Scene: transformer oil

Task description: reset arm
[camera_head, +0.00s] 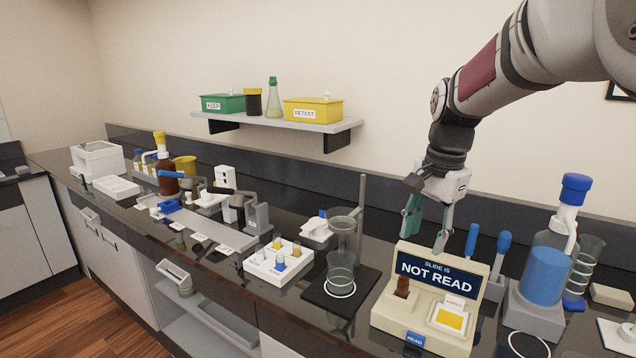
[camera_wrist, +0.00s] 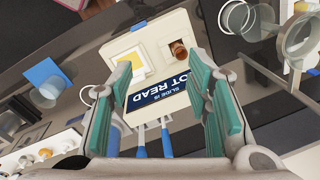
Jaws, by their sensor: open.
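My gripper (camera_head: 427,222) hangs pointing down behind and above the slide reader (camera_head: 427,335) in the head view. Its two green-padded fingers are spread apart with nothing between them. The wrist view also shows my gripper (camera_wrist: 168,95) open, with the reader (camera_wrist: 118,50) beyond the fingertips. The reader is a cream box whose screen says "NOT READ". A small brown object (camera_head: 402,287) stands in its left recess, and a yellow square (camera_head: 449,318) lies on its right side. My arm comes in from the upper right.
Blue-handled tools (camera_head: 503,243) stand behind the reader. A blue-liquid bottle (camera_head: 545,270) is to its right, a glass funnel stand (camera_head: 341,226) to its left. A white vial rack (camera_head: 278,267) sits further left. A wall shelf (camera_head: 280,122) holds green and yellow boxes.

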